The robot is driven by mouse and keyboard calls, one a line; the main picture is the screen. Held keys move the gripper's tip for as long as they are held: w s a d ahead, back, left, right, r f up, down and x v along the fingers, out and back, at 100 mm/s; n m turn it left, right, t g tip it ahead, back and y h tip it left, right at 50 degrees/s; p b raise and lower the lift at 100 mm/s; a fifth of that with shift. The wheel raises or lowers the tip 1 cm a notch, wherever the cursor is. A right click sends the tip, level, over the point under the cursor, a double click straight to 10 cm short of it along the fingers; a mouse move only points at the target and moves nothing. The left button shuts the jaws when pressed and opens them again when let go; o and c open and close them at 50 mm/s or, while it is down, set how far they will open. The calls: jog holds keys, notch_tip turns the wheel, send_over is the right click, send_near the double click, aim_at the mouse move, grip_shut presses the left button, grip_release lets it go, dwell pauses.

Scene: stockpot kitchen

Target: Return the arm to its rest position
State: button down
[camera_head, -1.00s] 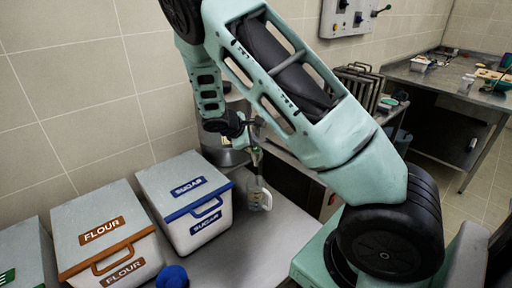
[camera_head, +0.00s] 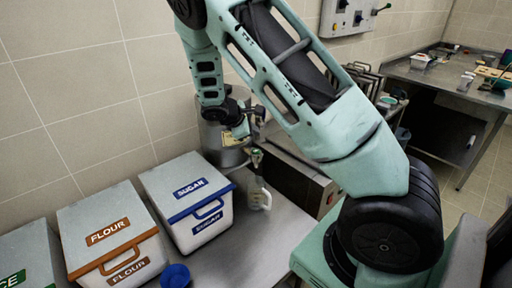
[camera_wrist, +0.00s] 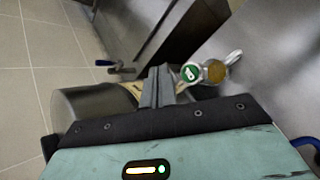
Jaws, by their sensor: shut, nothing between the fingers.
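My arm reaches over the counter from the right in the head view, with its wrist bent down in front of the steel stockpot (camera_head: 212,140). My gripper (camera_wrist: 158,82) is shut and empty in the wrist view, its two fingers together. In that view the stockpot (camera_wrist: 92,108) lies left of and partly behind the fingers. A clear bottle or jug (camera_head: 260,197) stands on the counter below my wrist. In the wrist view a green round cap (camera_wrist: 190,72) and an amber round top (camera_wrist: 215,71) show just right of the fingers, apart from them.
White bins labelled sugar (camera_head: 188,190) and flour (camera_head: 108,236) stand at the left, with a blue round object (camera_head: 175,276) in front. A dark-fronted appliance (camera_head: 300,182) is behind my arm. Bare counter (camera_head: 235,250) lies in front of the bottle. Another steel table stands far right.

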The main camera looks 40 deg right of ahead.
dwell(0.6)
jog(key=s+a+m+y+b, duration=0.1)
jog(key=s+a+y+b, duration=0.3)
jog(key=a, duration=0.9)
jog(key=s+a+m+y+b, duration=0.1)
jog(key=s+a+y+b, duration=0.1)
jog(key=s+a, duration=0.8)
jog(key=s+a+y+b, duration=0.3)
jog(key=s+a, duration=1.2)
jog(key=shift+s+r+y, duration=0.3)
jog(key=shift+r+y, duration=0.1)
jog(key=shift+a, duration=0.1)
